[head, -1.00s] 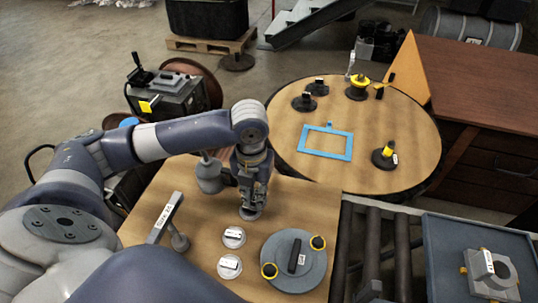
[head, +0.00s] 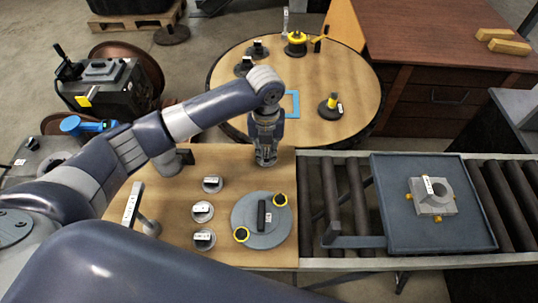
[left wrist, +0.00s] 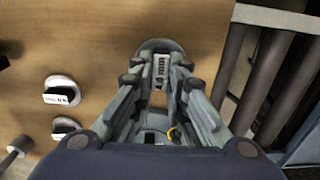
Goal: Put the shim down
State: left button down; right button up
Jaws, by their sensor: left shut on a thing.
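My left gripper (head: 266,160) is over the right edge of the wooden table (head: 172,253), near the rollers. In the left wrist view its fingers (left wrist: 160,88) are shut on a shim (left wrist: 160,47), a grey disc with a white "mm" label on its upright grip. I cannot tell whether the held shim touches the wood. Three other labelled shims (head: 212,184) (head: 203,211) (head: 204,238) stand in a column to the left. Two shims (left wrist: 60,92) (left wrist: 65,127) show in the left wrist view. My right gripper is out of view.
A grey round cover (head: 250,238) with a black handle and yellow rings stands in front of the gripper. A labelled post (head: 132,205) is at the left. Rollers (head: 334,190) and a blue tray (head: 390,220) with a grey block (head: 430,197) lie right. A round table (head: 355,115) stands behind.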

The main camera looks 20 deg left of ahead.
pick_arm(q)
jog(key=shift+w+d+r, duration=0.1)
jog(key=shift+w+d, duration=0.15)
jog(key=shift+d, duration=0.1)
notch_tip(320, 180, down, 3)
jog(key=shift+r+p, duration=0.2)
jog(key=shift+p, duration=0.5)
jog(key=shift+f, duration=0.55)
jog(key=c, duration=1.6)
grip_release()
jog(key=shift+f, duration=0.15)
jog(key=shift+a, duration=0.1)
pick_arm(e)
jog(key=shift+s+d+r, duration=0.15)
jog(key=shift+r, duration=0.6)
